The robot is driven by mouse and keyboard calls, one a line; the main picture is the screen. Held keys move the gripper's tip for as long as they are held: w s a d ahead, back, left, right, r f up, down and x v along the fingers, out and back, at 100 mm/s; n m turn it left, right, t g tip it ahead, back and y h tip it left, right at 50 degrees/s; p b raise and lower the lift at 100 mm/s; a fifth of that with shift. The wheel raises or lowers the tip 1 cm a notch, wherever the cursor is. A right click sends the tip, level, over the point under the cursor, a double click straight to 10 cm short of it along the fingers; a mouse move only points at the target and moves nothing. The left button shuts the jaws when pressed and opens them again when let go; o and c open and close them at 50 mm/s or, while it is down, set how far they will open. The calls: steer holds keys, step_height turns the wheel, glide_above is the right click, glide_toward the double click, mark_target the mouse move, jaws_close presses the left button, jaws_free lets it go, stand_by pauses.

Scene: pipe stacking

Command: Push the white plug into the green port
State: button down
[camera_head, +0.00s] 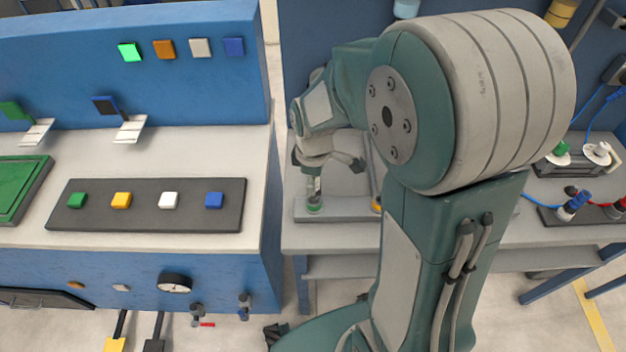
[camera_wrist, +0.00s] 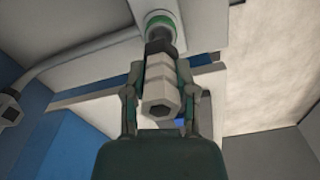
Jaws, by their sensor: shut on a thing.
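My gripper (camera_head: 316,170) reaches down at the middle workbench, partly hidden by my own arm. In the wrist view my gripper (camera_wrist: 160,95) has one finger on each side of a pale hexagonal plug (camera_wrist: 161,84) and is shut on it. The plug's far end is dark and lines up with the green-ringed port (camera_wrist: 160,20). The two look touching or very close; how deep the plug sits cannot be told. In the head view the green port (camera_head: 314,208) is on a grey bar just below the gripper.
The left bench holds a dark strip of coloured buttons (camera_head: 145,205). Connectors and blue cables (camera_head: 575,205) are at the right. A pale cable (camera_wrist: 75,52) runs left in the wrist view.

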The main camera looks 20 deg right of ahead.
steer(key=shift+s+f, duration=0.1)
steer(key=shift+f, duration=1.45)
stand_by(0.9)
steer(key=shift+c, duration=1.7)
jaws_free()
step_height(320, 180, up, 12)
steer(key=shift+r, duration=0.1)
